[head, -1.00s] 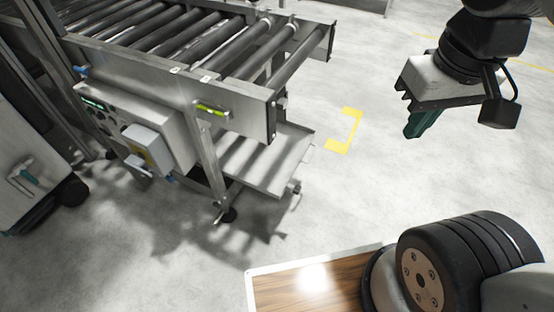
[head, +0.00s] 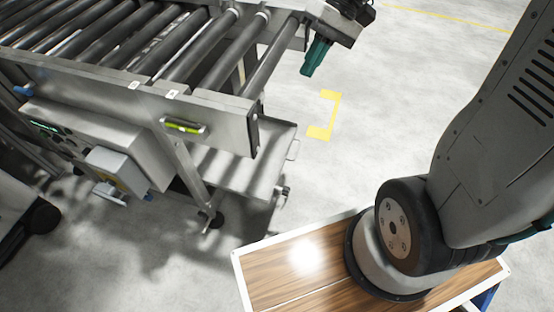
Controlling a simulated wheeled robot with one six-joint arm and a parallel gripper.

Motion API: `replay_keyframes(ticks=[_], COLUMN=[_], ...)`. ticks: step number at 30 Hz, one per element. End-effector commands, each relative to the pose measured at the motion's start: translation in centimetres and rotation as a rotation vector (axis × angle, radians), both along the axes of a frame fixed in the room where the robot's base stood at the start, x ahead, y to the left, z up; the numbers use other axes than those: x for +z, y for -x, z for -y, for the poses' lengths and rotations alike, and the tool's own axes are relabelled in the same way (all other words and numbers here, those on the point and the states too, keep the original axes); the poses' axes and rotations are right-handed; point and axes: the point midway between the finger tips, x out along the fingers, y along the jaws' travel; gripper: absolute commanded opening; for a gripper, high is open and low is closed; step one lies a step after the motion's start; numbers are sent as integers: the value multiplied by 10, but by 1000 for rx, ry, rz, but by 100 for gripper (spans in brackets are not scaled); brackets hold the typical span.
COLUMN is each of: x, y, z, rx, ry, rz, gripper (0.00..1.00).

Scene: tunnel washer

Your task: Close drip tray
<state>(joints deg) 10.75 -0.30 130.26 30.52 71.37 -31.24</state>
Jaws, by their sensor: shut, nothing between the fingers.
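The drip tray (head: 240,172) is a shallow grey metal tray under the end of the roller conveyor. It sticks out past the conveyor's right end, with a small tab (head: 293,150) on its outer edge. The conveyor frame and leg hide its left part. My gripper (head: 314,58) has green fingers that point down. It is shut and empty, beyond the conveyor's far right corner, above and behind the tray in the picture. It looks apart from the tray.
The roller conveyor (head: 170,60) fills the upper left. A control box (head: 95,145) hangs on its near side. A leg (head: 188,165) stands before the tray. A yellow floor mark (head: 326,118) lies right of the tray.

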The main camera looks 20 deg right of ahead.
Motion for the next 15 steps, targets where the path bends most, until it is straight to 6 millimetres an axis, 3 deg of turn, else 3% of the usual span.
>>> replay_keyframes(ticks=[3, 8, 15], x=[-34, -85, -182], y=[-38, -84, -138], z=[4, 13, 36], rx=[-26, -79, -207], ry=[-124, -280, -480], rz=[-29, -27, 15], gripper=[0, 0, 0])
